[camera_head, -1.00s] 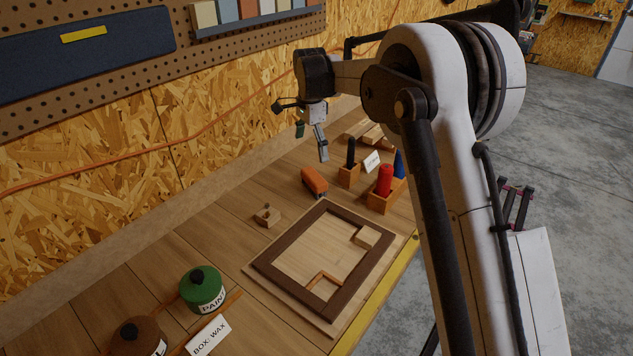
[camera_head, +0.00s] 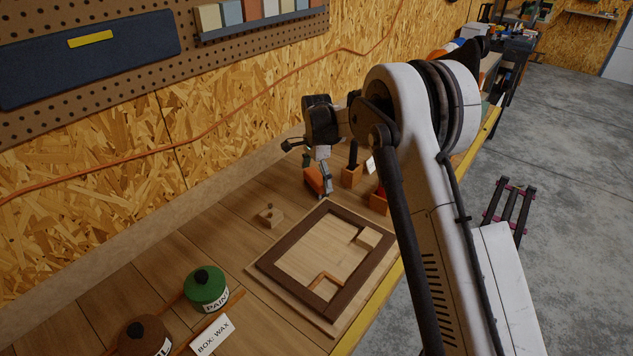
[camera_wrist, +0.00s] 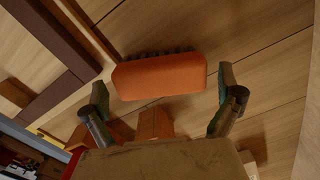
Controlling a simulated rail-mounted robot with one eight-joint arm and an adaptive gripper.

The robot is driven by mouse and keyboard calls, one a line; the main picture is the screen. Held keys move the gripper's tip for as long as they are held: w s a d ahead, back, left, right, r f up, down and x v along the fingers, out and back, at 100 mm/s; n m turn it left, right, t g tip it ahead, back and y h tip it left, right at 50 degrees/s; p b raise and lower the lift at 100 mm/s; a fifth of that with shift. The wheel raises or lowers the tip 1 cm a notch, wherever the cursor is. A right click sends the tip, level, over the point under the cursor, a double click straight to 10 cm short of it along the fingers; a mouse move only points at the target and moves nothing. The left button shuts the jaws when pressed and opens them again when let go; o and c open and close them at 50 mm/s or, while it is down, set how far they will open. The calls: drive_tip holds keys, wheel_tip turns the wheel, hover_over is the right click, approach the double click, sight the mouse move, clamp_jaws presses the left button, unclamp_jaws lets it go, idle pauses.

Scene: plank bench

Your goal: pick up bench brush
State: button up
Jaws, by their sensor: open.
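The bench brush is an orange block with dark bristles, lying on the plank bench. In the head view the brush (camera_head: 315,181) shows just beneath my gripper (camera_head: 316,172), partly hidden by a finger. In the wrist view the brush (camera_wrist: 160,76) lies crosswise ahead of my gripper (camera_wrist: 165,108), with its dark bristles along the far edge. The two fingers are spread wide, one toward each end of the brush, with nothing between them. The gripper is above the brush; I cannot tell the exact gap.
A dark wooden frame (camera_head: 349,289) on a board and a small wooden block (camera_head: 270,216) lie nearby. Wooden holders (camera_head: 351,177) with upright items stand close on the right. A green paint tin (camera_head: 206,288) is at the front left. The bench between tin and block is clear.

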sight(314, 177)
drive_tip(key=shift+f, duration=0.3)
drive_tip(key=c, duration=1.1)
drive_tip(key=shift+r, duration=0.15)
drive_tip(key=shift+c, duration=0.3)
drive_tip(key=shift+r, duration=0.25)
drive_tip(key=r, duration=0.2)
drive_tip(key=r+b, duration=0.1)
drive_tip(key=shift+s+a+r, duration=0.35)
drive_tip(key=shift+r, duration=0.05)
drive_tip(key=s+a+r+b, duration=0.1)
drive_tip(key=s+a+r, duration=0.5)
drive_tip(key=s+a, duration=0.1)
drive_tip(key=shift+s+a+r, duration=0.15)
drive_tip(key=shift+s+r, duration=0.05)
drive_tip(key=shift+s, duration=0.25)
